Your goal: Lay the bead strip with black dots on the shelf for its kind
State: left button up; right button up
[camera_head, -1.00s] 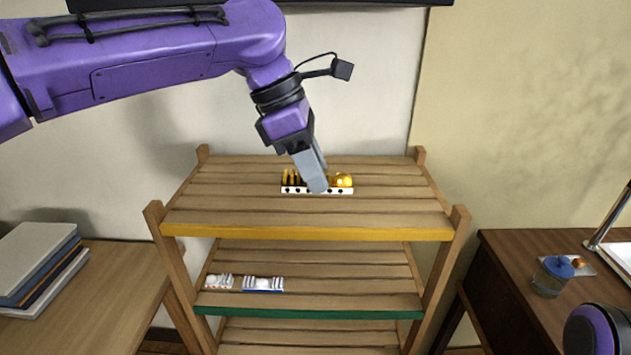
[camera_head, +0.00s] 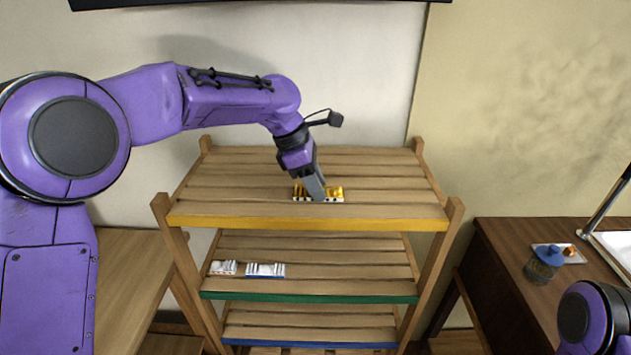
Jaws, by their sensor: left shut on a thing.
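The bead strip (camera_head: 335,199) has a white front face with black dots and yellow beads on top. My left gripper (camera_head: 317,196) reaches down and is shut on it, covering its middle. The strip lies level at the front half of the top board of the shelf rack, which has a yellow front edge (camera_head: 300,222). It looks very low over or on the slats; I cannot tell whether it touches. The middle shelf has a green front edge (camera_head: 310,297) and the lowest a blue edge (camera_head: 300,344). My right gripper is out of view.
The rest of the top board is clear. A dark desk (camera_head: 505,265) with a blue-lidded jar (camera_head: 544,263) stands at right.

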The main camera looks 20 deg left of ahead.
pick_arm(q)
jog(key=o, duration=1.1)
jog(key=shift+a, duration=0.15)
jog(key=shift+c, duration=0.2)
jog(key=shift+r, duration=0.1)
jog(key=v, duration=1.2)
